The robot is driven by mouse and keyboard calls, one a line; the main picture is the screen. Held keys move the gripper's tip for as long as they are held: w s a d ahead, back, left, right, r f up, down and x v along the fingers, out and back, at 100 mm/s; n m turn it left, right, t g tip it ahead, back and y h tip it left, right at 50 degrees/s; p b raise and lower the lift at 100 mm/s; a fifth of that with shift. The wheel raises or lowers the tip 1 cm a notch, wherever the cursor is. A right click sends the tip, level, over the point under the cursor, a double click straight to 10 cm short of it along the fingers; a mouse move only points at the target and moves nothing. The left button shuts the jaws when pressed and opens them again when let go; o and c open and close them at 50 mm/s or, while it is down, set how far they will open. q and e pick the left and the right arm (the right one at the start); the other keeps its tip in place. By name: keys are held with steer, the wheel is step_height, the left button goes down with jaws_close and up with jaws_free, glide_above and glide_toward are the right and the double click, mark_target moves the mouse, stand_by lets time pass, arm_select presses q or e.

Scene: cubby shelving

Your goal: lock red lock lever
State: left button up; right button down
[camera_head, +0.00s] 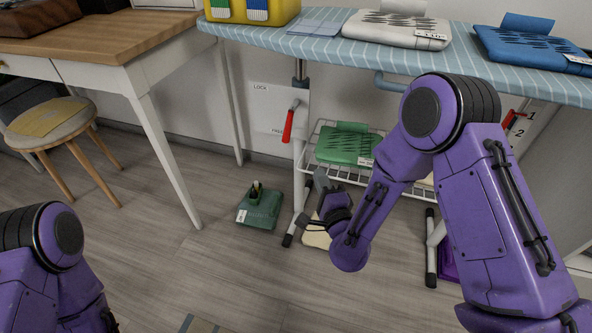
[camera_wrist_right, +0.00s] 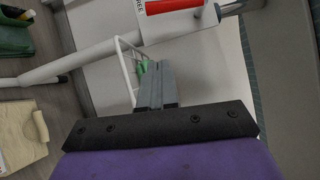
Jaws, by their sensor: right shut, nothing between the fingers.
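The red lock lever (camera_head: 289,122) is mounted on a white panel (camera_head: 268,105) under the table-like board. The panel reads LOCK at the top and FREE lower down, and the lever hangs down toward FREE. In the right wrist view the lever (camera_wrist_right: 172,5) shows at the top edge, cut off, beside part of the FREE label. My right gripper (camera_head: 319,176) is below and to the right of the lever, apart from it. Its fingers (camera_wrist_right: 153,72) are shut and empty. My left arm shows at bottom left; its gripper is out of view.
A white leg runs up beside the panel. A green box (camera_head: 259,208) is on the floor. Another red lever (camera_head: 511,122) is at far right.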

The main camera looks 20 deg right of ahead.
arm_select(q)
steer(key=shift+f, duration=0.3)
arm_select(e)
steer(key=shift+w+a+r, duration=0.1)
steer(key=shift+w+r, duration=0.1)
steer(key=shift+r, duration=0.05)
steer(key=b, duration=0.2)
glide_toward(288, 127)
steer(key=w+d+f, duration=0.1)
steer(key=d+f, duration=0.1)
steer(key=w+d+f, duration=0.2)
steer(key=shift+w+d, duration=0.2)
steer(key=shift+w, duration=0.05)
steer(key=w+a, duration=0.1)
steer(key=w+a+b, duration=0.1)
steer(key=w, duration=0.1)
steer(key=shift+a+r, duration=0.1)
steer(key=shift+r, duration=0.2)
arm_select(q)
steer(key=f, duration=0.2)
steer(key=s+f, duration=0.1)
steer(key=shift+d+f+m+g, duration=0.2)
steer(key=shift+f+m+g, duration=0.1)
steer(key=shift+m, duration=0.1)
arm_select(e)
steer(key=shift+w+a+r, duration=0.2)
steer(key=shift+w+a, duration=0.1)
